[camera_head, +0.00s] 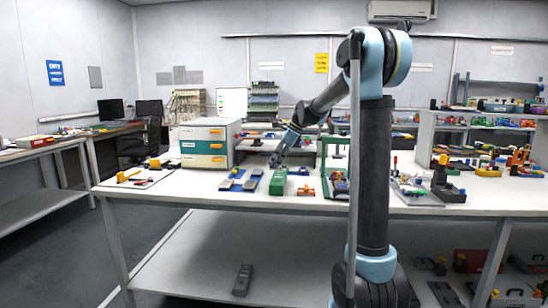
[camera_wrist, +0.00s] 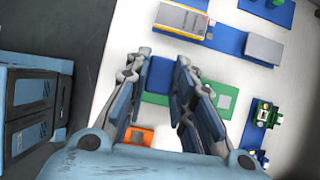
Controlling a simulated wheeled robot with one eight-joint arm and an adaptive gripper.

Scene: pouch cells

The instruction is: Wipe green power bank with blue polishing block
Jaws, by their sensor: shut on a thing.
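The green power bank (camera_head: 278,182) lies on the white table in the head view. In the wrist view the power bank (camera_wrist: 222,97) shows partly behind my fingers. The blue polishing block (camera_wrist: 160,76) is between the fingertips of my gripper (camera_wrist: 161,66), which is shut on it. In the head view my gripper (camera_head: 276,160) is low, right at the power bank, and the block cannot be made out there.
Blue mats with grey blocks (camera_head: 240,181) lie left of the power bank. An orange part (camera_head: 305,191) lies close to its right. A white drawer cabinet (camera_head: 207,143) stands farther left, and a green frame (camera_head: 335,155) stands to the right. The table's front edge is near.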

